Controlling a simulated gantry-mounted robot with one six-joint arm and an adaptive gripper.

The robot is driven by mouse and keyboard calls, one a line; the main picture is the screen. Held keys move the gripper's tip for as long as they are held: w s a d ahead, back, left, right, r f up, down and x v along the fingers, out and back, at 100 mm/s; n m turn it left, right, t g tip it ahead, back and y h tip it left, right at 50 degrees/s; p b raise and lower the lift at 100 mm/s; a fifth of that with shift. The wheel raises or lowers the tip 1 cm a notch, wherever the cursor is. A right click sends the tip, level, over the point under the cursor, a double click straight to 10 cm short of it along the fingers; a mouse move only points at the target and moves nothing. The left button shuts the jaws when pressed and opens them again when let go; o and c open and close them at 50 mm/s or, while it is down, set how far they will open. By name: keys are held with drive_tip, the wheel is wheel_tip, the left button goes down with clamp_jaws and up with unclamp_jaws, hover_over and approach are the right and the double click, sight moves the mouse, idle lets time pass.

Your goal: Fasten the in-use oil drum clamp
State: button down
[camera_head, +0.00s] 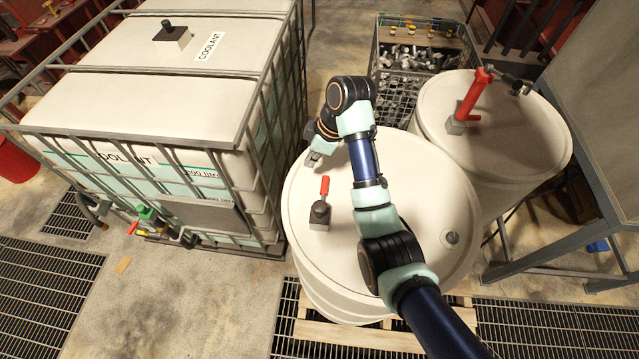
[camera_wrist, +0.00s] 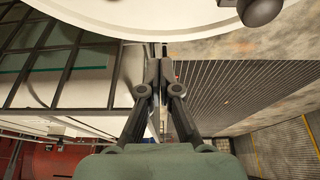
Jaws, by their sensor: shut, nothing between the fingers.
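A near white drum (camera_head: 420,230) stands in the middle of the head view, with its lid partly behind my arm. On its lid is a grey block with a black knob (camera_head: 320,213) and a short red handle (camera_head: 324,186) standing up. A second white drum (camera_head: 530,135) at the right carries a tilted red lever (camera_head: 474,95) on a grey block. I cannot tell which drum is in use. My gripper (camera_head: 313,158) is shut and empty by the near drum's far left rim, apart from the red handle. In the wrist view its fingertips (camera_wrist: 160,65) point at a white rim (camera_wrist: 150,22).
A caged white coolant tank (camera_head: 165,100) stands close on the left. A wire basket of metal parts (camera_head: 410,75) stands behind the drums. A grey-framed stand (camera_head: 600,110) is at the right. Floor grating (camera_head: 45,290) and a pallet (camera_head: 350,335) lie below.

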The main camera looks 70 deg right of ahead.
sight(324, 191)
drive_tip(key=shift+s+d, duration=0.4)
drive_tip(key=shift+s, duration=0.15)
drive_tip(key=b+x, duration=0.2)
drive_tip(key=x, duration=0.7)
drive_tip(key=shift+f, duration=0.3)
drive_tip(key=s, duration=0.2)
drive_tip(key=s+f, duration=0.1)
drive_tip(key=shift+d+p, duration=0.3)
drive_tip(key=shift+p, duration=0.1)
drive_tip(key=shift+s+f, duration=0.15)
drive_tip(key=shift+s, duration=0.15)
